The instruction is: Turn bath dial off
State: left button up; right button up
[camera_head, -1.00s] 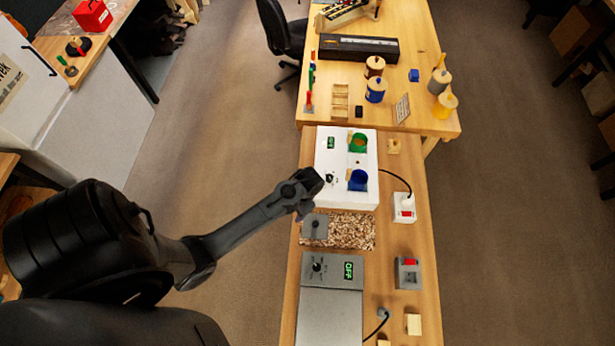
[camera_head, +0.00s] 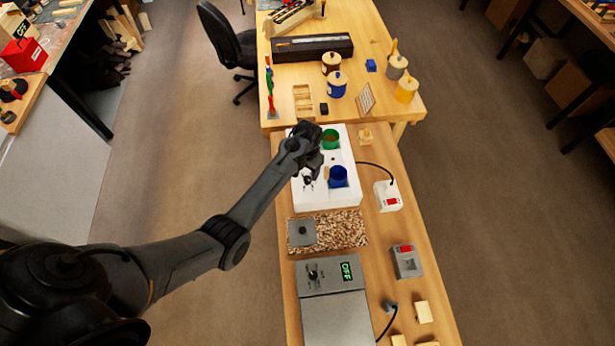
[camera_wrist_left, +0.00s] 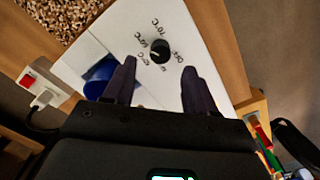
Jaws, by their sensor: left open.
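The bath is a white box (camera_head: 345,195) on the wooden bench, with a blue pot (camera_head: 338,177) and a green pot (camera_head: 331,140) set in its top. Its black dial (camera_wrist_left: 155,51) sits among printed temperature marks in the left wrist view. My left gripper (camera_head: 314,170) is over the left side of the box and hides the box's display in the head view. In the left wrist view the left gripper (camera_wrist_left: 157,78) is open, its two dark fingers apart, with the dial just beyond and between the tips. The fingers do not appear to touch the dial. My right gripper is out of view.
A grey unit (camera_head: 325,280) with its own dial and a green OFF display stands at the front. A tray of wood chips (camera_head: 345,228) lies between it and the bath. A white switch box (camera_head: 387,196) and a grey switch box (camera_head: 406,260) stand to the right.

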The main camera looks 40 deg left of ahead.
aim_at(308, 178)
pick_arm(q)
jog(key=shift+f, duration=2.7)
grip_shut()
